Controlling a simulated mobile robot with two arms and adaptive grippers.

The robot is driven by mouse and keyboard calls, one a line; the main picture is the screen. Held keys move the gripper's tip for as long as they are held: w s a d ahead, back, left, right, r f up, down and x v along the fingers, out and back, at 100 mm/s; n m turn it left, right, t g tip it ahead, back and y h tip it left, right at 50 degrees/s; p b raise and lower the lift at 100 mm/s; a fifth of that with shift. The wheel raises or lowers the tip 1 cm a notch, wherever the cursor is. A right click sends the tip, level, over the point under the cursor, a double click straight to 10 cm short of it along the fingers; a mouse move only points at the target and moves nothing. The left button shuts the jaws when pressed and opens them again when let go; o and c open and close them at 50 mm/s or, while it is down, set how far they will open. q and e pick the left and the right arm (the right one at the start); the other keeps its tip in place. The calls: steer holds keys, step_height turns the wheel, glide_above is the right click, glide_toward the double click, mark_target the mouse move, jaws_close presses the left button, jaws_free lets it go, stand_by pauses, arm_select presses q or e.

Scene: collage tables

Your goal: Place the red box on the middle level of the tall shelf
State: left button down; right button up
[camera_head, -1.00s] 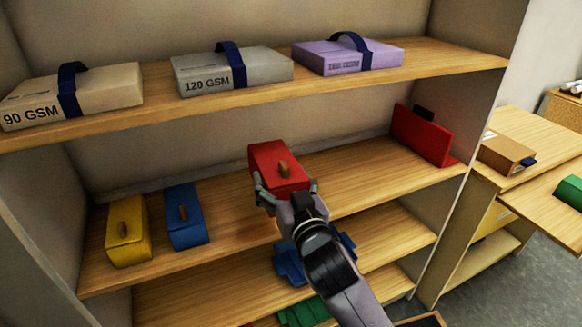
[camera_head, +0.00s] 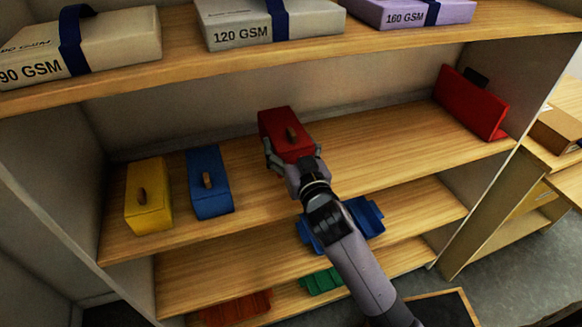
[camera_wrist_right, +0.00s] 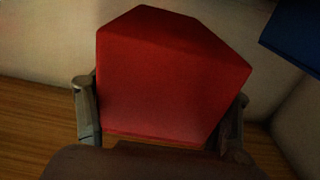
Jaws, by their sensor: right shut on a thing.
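The red box (camera_head: 283,128), with a small wooden knob on its front, is at the middle level (camera_head: 390,150) of the tall shelf, right of the blue box. My right gripper (camera_head: 292,160) is shut on it from the front. In the right wrist view the red box (camera_wrist_right: 165,80) fills the middle, with a finger of my right gripper (camera_wrist_right: 165,125) on each side. Whether the box's underside touches the board cannot be told. My left gripper is not in view.
A yellow box (camera_head: 148,205) and a blue box (camera_head: 209,190) stand left on the same level. A red upright panel (camera_head: 470,105) stands at its right end. Paper packs such as the 120 GSM one (camera_head: 235,30) lie above. Blue (camera_head: 368,215), green and orange items lie on lower boards.

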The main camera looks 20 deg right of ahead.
steer(key=shift+f+b, duration=0.35)
steer(key=shift+f, duration=3)
steer(key=shift+f, duration=0.15)
steer(key=o, duration=1.3)
steer(key=shift+r, duration=0.25)
steer(key=s+b, duration=0.1)
steer(key=s, duration=1.1)
steer(key=shift+d+b, duration=0.15)
steer(key=shift+b, duration=0.2)
